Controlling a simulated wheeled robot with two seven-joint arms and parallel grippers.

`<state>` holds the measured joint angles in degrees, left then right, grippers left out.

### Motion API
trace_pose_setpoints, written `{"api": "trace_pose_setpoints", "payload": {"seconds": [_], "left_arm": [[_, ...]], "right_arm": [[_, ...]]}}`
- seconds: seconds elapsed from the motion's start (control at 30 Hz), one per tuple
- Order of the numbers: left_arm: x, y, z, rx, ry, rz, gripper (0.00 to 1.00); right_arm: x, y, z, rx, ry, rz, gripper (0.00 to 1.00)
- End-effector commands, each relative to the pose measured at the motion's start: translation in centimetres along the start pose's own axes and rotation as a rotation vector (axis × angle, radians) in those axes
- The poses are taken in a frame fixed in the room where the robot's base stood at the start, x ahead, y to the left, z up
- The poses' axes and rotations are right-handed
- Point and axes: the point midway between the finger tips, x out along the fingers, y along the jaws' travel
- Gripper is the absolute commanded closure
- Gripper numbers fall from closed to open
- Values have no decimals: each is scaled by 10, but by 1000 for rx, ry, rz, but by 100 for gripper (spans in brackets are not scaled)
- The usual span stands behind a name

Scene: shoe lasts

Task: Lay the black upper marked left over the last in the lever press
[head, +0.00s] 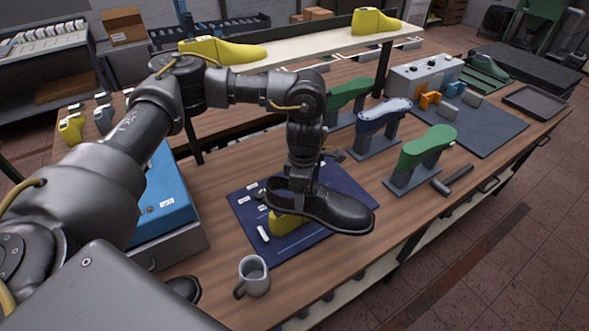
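A black upper (338,212) hangs from my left gripper (300,188), whose fingers are at its collar on the left end. The gripper appears shut on it, though the fingertips are partly hidden. The upper's toe points right; I cannot read a left mark. A yellow last (285,223) lies below and partly behind the upper, over the blue mat (320,236). Behind stand a green last (426,148), a blue-and-white last (384,115) and another green last (347,92), each on a grey stand. I cannot tell which is the lever press. My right gripper is out of view.
A grey mug (254,276) stands at the near table edge. A dark-handled tool (453,180) lies by the right stand. A blue box (163,196) is behind my arm. A dark object (184,289) is partly hidden at lower left. Yellow lasts (222,51) sit on the shelf.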

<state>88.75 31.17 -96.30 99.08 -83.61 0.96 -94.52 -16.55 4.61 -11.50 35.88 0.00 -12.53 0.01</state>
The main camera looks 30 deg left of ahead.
Motion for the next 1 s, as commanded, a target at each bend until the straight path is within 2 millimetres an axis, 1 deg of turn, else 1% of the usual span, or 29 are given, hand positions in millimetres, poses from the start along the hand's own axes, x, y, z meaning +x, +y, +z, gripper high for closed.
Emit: {"api": "trace_pose_setpoints", "payload": {"seconds": [0.03,0.1,0.2,0.3,0.4,0.5,0.67,0.77,1.0], "left_arm": [[-5,7,-4,-141,-7,-4,57],[-3,16,-9,-331,-17,-4,57],[0,27,-16,-556,-29,-2,57],[3,34,-22,-715,-37,-1,57],[5,38,-26,-813,-43,1,57],[7,40,-28,-857,-45,1,57],[9,40,-28,-866,-46,2,57],[15,40,-28,-865,-46,2,57],[35,41,-28,-863,-46,2,57]], "right_arm": [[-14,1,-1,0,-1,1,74],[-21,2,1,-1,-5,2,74],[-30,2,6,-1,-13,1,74],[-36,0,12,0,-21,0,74],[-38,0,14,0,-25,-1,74],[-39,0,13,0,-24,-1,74],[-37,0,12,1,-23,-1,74],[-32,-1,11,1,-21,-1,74],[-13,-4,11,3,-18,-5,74]]}}
